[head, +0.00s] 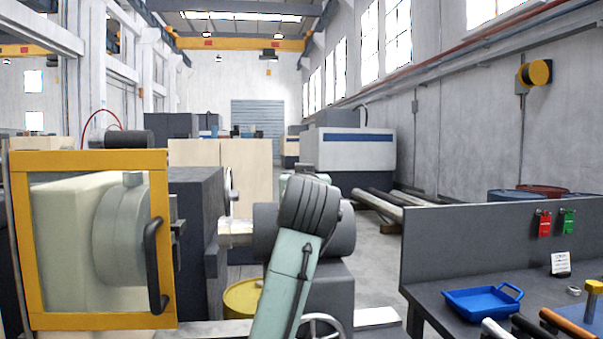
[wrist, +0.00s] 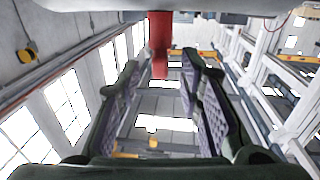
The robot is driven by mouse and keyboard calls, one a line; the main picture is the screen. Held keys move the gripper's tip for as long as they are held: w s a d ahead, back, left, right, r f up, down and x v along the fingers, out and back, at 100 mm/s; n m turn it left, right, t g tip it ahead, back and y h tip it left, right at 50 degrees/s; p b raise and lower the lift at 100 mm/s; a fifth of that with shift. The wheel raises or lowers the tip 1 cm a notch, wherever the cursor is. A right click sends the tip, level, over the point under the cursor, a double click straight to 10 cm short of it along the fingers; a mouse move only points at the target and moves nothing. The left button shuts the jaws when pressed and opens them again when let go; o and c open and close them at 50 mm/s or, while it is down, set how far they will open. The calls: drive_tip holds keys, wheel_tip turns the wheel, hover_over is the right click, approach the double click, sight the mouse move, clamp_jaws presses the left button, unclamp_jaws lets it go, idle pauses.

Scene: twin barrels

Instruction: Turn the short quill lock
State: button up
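My gripper (wrist: 160,62) shows in the wrist view with its two padded fingers apart. A red bar (wrist: 160,38) comes down from the top of that view into the gap between the fingertips; I cannot tell whether it is the short quill lock or whether a finger touches it. In the head view, the grey tailstock (head: 338,273) stands behind my pale green arm, with a light quill (head: 237,229) pointing left. My arm hides part of the tailstock, and I cannot make out the short quill lock or my gripper there.
A yellow-framed guard (head: 88,322) with a black handle stands at the left before the chuck (head: 120,235). A handwheel (head: 323,324) is low beside my arm. A grey bench (head: 428,292) with a blue tray (head: 482,301) stands at the right. Floor shows between machine and bench.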

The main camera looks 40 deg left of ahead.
drive_tip(key=p+x, duration=0.1)
drive_tip(key=x, duration=0.4)
drive_tip(key=shift+w+a+p, duration=0.25)
drive_tip(key=shift+p, duration=0.15)
drive_tip(key=shift+c, duration=0.4)
clamp_jaws()
